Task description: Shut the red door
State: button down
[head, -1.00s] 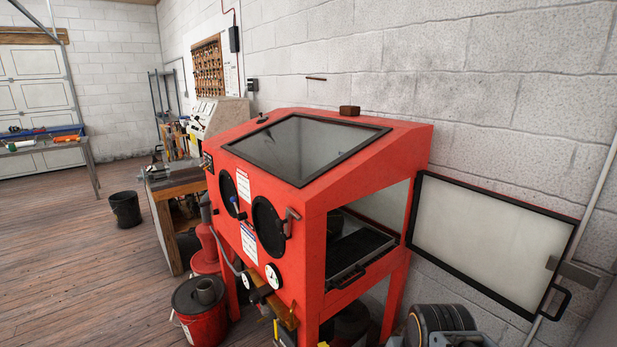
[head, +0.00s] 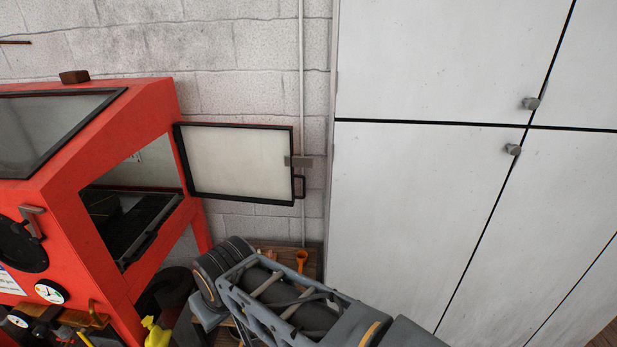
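The door (head: 237,160) of the red blasting cabinet (head: 95,160) stands wide open in the head view. It has a black frame and a pale inner panel, with a grey latch plate (head: 299,161) and a black handle (head: 299,187) at its free right edge. Its left edge meets the rear corner of the cabinet's side opening, and the door reaches out to the right along the block wall. The opening shows a dark tray (head: 125,225) inside. My arm crosses the bottom of the view, below the door and apart from it. My gripper is not seen.
A tall white cabinet (head: 430,200) with grey knobs stands right of the door. A small wooden stand (head: 311,262) with an orange item (head: 302,259) is behind my arm. A yellow bottle (head: 157,337) is low beside the red cabinet. A brown block (head: 74,77) sits on top.

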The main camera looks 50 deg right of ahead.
aim_at(235, 162)
jog(key=u, duration=0.05)
jog(key=k, duration=0.55)
jog(key=z, duration=0.85)
jog(key=i, duration=0.65)
jog(key=z, duration=0.4)
jog(key=k, duration=1.25)
jog(key=u, duration=0.75)
jog(key=i, duration=0.65)
jog(key=u, duration=0.65)
jog(key=i, duration=0.85)
jog(key=z, duration=0.9)
jog(key=i, duration=0.55)
jog(key=z, duration=0.55)
